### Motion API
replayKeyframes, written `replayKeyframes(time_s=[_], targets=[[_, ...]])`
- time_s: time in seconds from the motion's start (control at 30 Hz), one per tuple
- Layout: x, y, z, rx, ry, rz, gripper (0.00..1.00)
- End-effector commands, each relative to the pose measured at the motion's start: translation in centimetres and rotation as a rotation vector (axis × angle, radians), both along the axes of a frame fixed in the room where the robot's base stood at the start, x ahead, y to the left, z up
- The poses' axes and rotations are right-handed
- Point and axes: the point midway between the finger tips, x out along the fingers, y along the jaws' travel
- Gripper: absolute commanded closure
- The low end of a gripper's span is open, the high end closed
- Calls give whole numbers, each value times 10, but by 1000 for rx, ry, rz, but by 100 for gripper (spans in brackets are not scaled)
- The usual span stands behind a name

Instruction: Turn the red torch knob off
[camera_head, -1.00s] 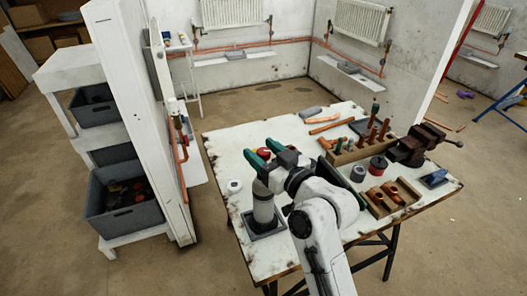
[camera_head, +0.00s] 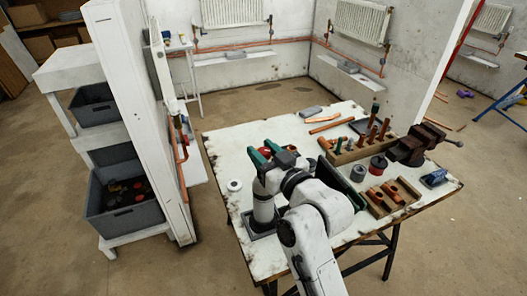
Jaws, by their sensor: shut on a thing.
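The red torch knob (camera_head: 264,152) shows as a small patch of red between the green fingertips of my gripper (camera_head: 263,153). My gripper is shut on it, and the fingers hide most of it. A grey upright cylinder (camera_head: 263,210), which looks like the torch's body, stands below my gripper in a dark square base (camera_head: 252,233) on the table. My gripper and arm cover its upper part, so how the knob joins it cannot be seen.
The worn white table (camera_head: 225,150) holds a wooden rack of copper pieces (camera_head: 352,153), a grey tin (camera_head: 358,173), a red-topped tin (camera_head: 378,163), a fitting tray (camera_head: 385,207) and a vice (camera_head: 415,146). A small white round item (camera_head: 234,186) lies left of the cylinder. The table's far left is clear.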

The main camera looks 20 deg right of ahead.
Motion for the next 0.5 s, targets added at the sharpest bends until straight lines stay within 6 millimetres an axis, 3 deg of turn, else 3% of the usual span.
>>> replayKeyframes(time_s=[0.5], targets=[[1, 2, -7, 2, -4, -259, 92]])
